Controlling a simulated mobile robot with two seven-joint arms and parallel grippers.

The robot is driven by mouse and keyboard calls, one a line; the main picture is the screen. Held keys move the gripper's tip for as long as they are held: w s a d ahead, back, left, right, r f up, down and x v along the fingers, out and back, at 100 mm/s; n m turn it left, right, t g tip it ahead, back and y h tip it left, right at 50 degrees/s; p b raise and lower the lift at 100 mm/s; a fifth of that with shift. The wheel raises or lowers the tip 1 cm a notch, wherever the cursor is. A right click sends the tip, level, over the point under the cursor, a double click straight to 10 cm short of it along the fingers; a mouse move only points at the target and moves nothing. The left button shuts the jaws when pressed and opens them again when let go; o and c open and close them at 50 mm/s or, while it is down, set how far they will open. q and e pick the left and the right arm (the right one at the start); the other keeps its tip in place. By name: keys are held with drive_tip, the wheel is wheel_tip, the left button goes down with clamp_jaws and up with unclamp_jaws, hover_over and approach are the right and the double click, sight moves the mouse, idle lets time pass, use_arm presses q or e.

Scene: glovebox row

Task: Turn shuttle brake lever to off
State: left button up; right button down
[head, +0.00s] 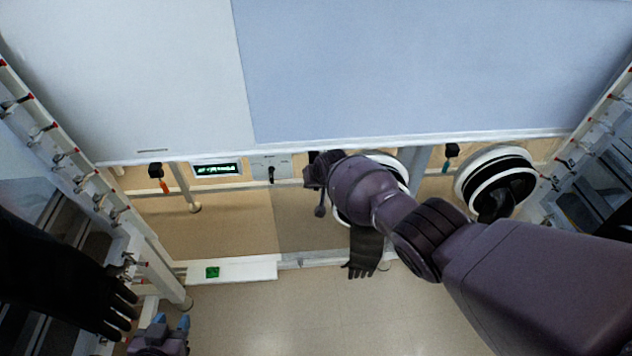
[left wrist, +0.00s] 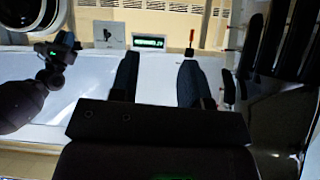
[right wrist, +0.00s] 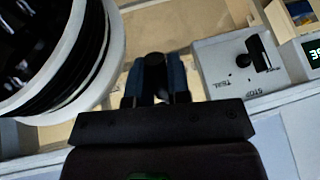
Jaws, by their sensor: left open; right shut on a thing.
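My right gripper (right wrist: 154,82) is shut on a dark, rounded part that looks like a lever handle (right wrist: 154,60), between the fingers in the right wrist view. The fingers cover most of it, so I cannot read its setting. In the head view my right arm hides much of this spot; a dark rod with a knob (head: 320,210) hangs just below the gripper. My left gripper (head: 171,322) is open and empty at the lower left, away from the bench. Its spread fingers (left wrist: 157,80) show in the left wrist view.
A grey panel with a black rotary switch (right wrist: 258,54) sits right of my right gripper in its wrist view, beside a green display (head: 217,169). A white-ringed glove port (right wrist: 75,75) is close on the left. Black gloves (head: 365,252) hang nearby.

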drive_tip(key=c, duration=1.1)
unclamp_jaws()
drive_tip(key=shift+c, duration=0.2)
drive_tip(key=shift+o, duration=0.2)
use_arm(q)
drive_tip(key=shift+s+f, duration=0.1)
use_arm(e)
drive_tip(key=p+v, duration=0.2)
drive_tip(key=shift+s+r+p, duration=0.1)
drive_tip(key=shift+r+p, duration=0.2)
drive_tip(key=shift+p, duration=0.05)
drive_tip(key=shift+s+d+r, duration=0.1)
drive_tip(key=shift+s+r, duration=0.1)
drive_tip(key=shift+r, duration=0.05)
use_arm(q)
drive_tip(key=shift+s+a+r+p, duration=0.1)
drive_tip(key=shift+s+r+p, duration=0.5)
drive_tip(key=shift+r, duration=0.4)
use_arm(e)
drive_tip(key=v, duration=0.7)
drive_tip(key=shift+s+r, duration=0.15)
drive_tip(key=shift+r, duration=0.05)
